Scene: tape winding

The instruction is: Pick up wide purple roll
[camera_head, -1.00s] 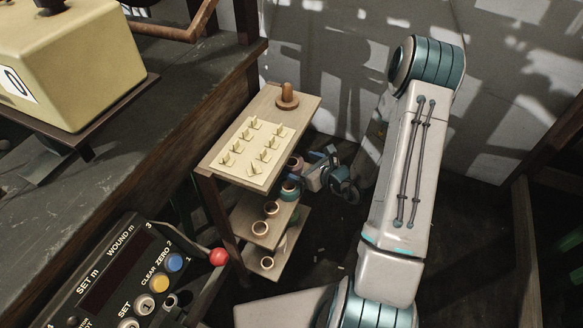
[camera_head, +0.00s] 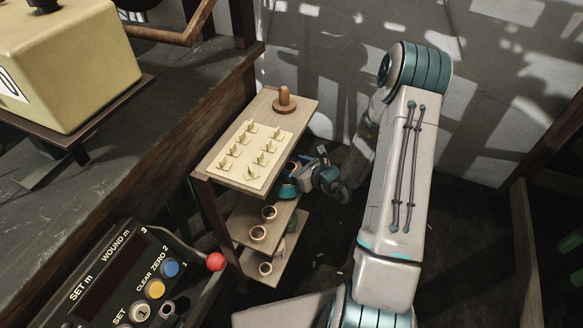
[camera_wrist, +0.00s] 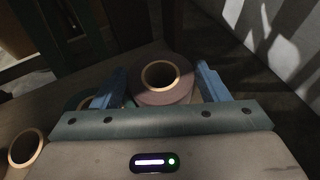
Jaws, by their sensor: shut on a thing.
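The wide purple roll (camera_wrist: 178,95), a dull purple ring with a pale core, sits between the two blue fingers of my gripper (camera_wrist: 161,72) in the wrist view. The fingers are closed on its left and right sides. Its lower part is hidden behind the gripper body. In the head view my gripper (camera_head: 301,174) is at the right side of the small wooden shelf rack, just below its top board, and the roll is mostly hidden there.
Other rolls stand on the rack's lower shelves, including a pale-cored one (camera_head: 258,234) and one at the lower left of the wrist view (camera_wrist: 27,150). The top board holds a cream card (camera_head: 238,176) with tabs and a brown peg (camera_head: 285,100). A workbench (camera_head: 150,120) stands left.

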